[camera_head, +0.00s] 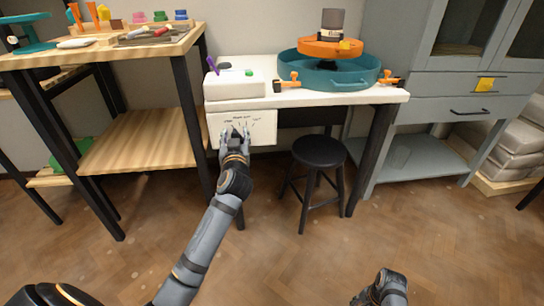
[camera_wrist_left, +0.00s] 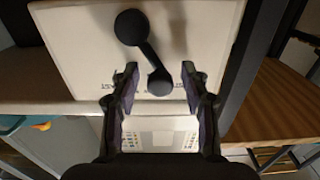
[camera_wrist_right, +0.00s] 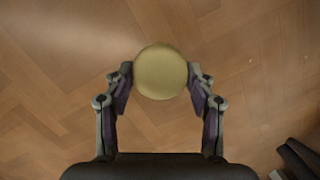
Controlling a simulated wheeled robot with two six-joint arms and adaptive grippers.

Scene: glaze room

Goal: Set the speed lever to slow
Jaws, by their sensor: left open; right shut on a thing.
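The speed lever (camera_wrist_left: 146,54) is a black bar with a round black end at each side, on a pale panel (camera_wrist_left: 80,40). In the head view the panel (camera_head: 266,131) hangs under the white table's left part, with small dark lettering and marks in an arc. The lettering is too small to read. My left gripper (camera_head: 235,141) is in front of the panel and hides most of the lever there. In the left wrist view its open fingers (camera_wrist_left: 159,72) stand either side of the lever's smaller end, with visible gaps. My right gripper (camera_wrist_right: 160,82) is shut on a yellowish round thing (camera_wrist_right: 160,72) above the floor.
A pottery wheel with a teal basin (camera_head: 318,78) and orange disc (camera_head: 330,46) stands on the white table (camera_head: 385,96). A black stool (camera_head: 318,152) is right of the panel. A wooden bench (camera_head: 140,140) is left, a grey cabinet (camera_head: 440,110) right.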

